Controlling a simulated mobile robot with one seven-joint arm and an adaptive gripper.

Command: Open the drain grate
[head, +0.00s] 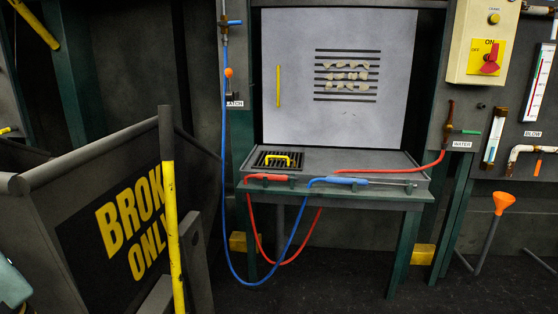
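The drain grate (277,160) is a dark slatted panel set in the left part of the grey bench top (345,160). It lies flat and looks closed. A yellow handle (278,155) stands on top of it. The red lance (270,178) lies along the bench's front edge, just in front of the grate. My gripper is not in view, so I cannot see its state or where it is relative to the grate.
A grey cabinet door (395,75) with a yellow handle stands behind the bench. A blue-handled lance (338,181) lies on the front edge. Blue (226,200) and red hoses hang down in front. A large "BROKE ONLY" bin (100,165) and yellow post (171,230) stand at left.

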